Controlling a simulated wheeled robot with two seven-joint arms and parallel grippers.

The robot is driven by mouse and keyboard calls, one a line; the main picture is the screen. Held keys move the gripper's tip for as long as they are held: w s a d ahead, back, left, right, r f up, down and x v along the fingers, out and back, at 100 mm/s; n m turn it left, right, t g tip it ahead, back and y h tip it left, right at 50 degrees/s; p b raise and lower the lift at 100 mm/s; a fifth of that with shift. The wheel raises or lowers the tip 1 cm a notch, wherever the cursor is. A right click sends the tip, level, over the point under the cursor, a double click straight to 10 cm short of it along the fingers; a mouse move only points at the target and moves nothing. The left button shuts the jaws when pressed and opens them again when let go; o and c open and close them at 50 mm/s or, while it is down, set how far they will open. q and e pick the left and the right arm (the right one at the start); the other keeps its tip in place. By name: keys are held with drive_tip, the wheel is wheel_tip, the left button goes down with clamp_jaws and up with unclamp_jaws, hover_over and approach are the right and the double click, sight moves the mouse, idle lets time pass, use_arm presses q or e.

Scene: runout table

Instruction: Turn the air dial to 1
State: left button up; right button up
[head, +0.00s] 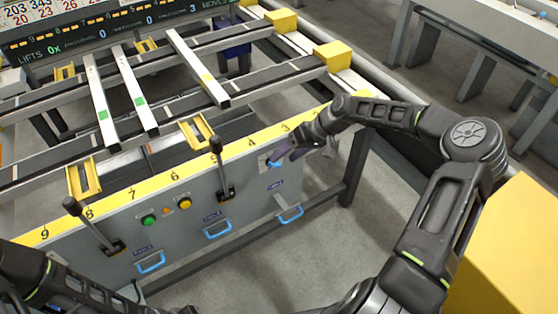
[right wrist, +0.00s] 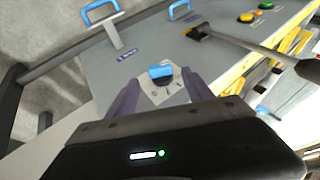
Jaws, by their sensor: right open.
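The air dial is a blue knob on a pale square plate at the right end of the grey front panel. In the head view the dial (head: 275,165) shows just left of my right gripper (head: 289,158). In the right wrist view the dial (right wrist: 160,72) sits between the two dark fingers of my right gripper (right wrist: 160,84). The fingers are apart, one on each side of the plate, and whether they touch the knob cannot be told. Small marks on the plate are too small to read. My left arm shows at the lower left; its gripper is not clearly visible.
The panel carries levers with black knobs (head: 216,145), a green button (head: 149,221), a yellow button (head: 184,202) and blue handles (head: 290,213). A numbered yellow strip (head: 133,195) runs along its top edge. A yellow block (head: 510,245) stands at right. Floor below the panel is clear.

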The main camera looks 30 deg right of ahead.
sight(276, 164)
drive_tip(key=x, duration=0.4)
clamp_jaws()
idle(0.7)
